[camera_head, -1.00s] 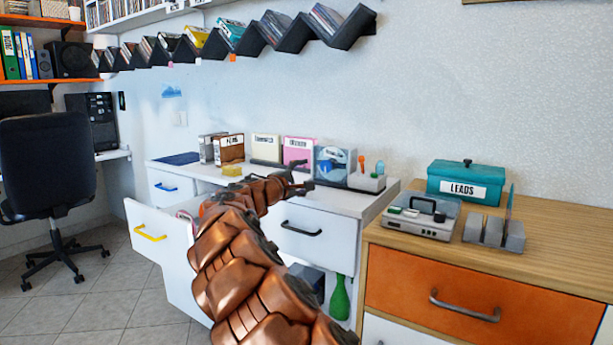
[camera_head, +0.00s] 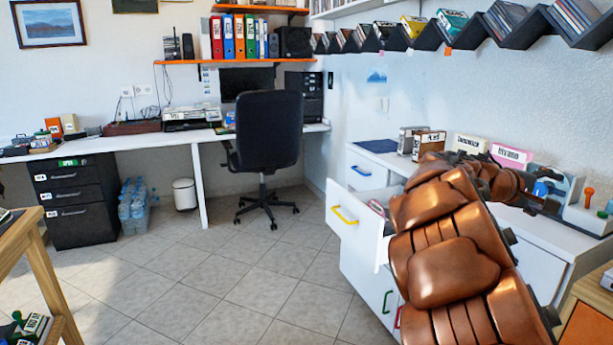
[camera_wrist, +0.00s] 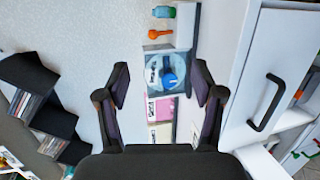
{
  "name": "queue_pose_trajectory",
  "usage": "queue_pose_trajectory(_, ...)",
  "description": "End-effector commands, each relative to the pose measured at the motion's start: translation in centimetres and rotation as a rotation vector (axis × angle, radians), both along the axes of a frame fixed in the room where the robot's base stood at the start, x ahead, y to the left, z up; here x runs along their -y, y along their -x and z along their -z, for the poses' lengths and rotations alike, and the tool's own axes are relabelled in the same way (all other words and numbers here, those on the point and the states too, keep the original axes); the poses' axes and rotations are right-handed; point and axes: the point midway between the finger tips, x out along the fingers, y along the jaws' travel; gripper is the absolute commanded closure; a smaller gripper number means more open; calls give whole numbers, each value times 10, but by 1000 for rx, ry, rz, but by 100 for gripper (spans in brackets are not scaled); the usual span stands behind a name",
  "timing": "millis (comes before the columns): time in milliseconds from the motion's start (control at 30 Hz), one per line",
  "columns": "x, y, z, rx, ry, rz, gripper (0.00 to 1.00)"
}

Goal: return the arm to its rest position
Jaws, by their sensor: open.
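My copper-coloured arm rises from the lower right of the head view and reaches over the white drawer cabinet (camera_head: 528,251). My gripper (camera_head: 540,195) is at the arm's far end, small and partly hidden by the arm in that view. In the wrist view my gripper (camera_wrist: 163,92) is open, with its two dark fingers apart and nothing between them. Beyond the fingers are a clear box with a disc (camera_wrist: 166,72) and a pink case (camera_wrist: 158,108) on the cabinet top.
A drawer with a yellow handle (camera_head: 344,215) stands pulled out beside the arm. The zigzag disc shelf (camera_head: 480,31) runs along the wall above. An office chair (camera_head: 268,135) stands at the desk. The tiled floor (camera_head: 240,280) at the left is clear.

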Motion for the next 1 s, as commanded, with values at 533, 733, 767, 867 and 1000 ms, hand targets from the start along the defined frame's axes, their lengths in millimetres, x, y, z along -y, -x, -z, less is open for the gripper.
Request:
queue_pose_trajectory(533,-130,163,-21,134,-621,202,33)
queue_pose_trajectory(733,-206,215,-14,95,-871,236,33)
queue_pose_trajectory(767,-219,223,-14,86,-909,239,33)
queue_pose_trajectory(867,-262,251,-14,40,-1029,245,33)
queue_pose_trajectory(1000,-319,292,-18,-45,-1180,250,33)
